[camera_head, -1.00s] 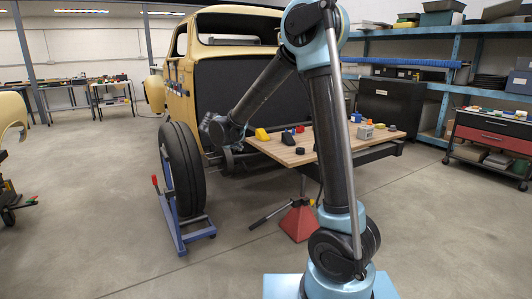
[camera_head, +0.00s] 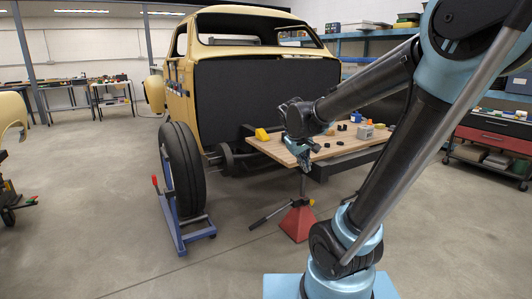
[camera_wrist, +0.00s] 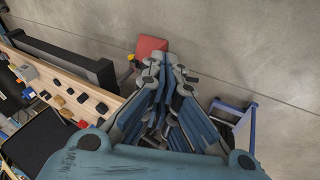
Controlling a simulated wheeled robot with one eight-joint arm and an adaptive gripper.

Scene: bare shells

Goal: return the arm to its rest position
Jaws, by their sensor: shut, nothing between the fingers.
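My gripper (camera_head: 304,160) hangs at the near edge of the wooden table in the head view, with its fingers pointing down. My arm is bent, with its upper joint high at the right of the picture. In the wrist view my gripper (camera_wrist: 166,62) shows its fingers together with nothing between them. Whether it touches the table cannot be told from the head view; in the wrist view the fingers are over the floor side of the table edge.
The wooden table (camera_head: 273,149) carries a yellow object (camera_head: 262,135), a grey box (camera_head: 365,131) and several small dark pieces. A red stand (camera_head: 298,222) is below. A wheel (camera_head: 184,168) on a blue frame stands left by the yellow truck (camera_head: 178,103). Floor at front left is clear.

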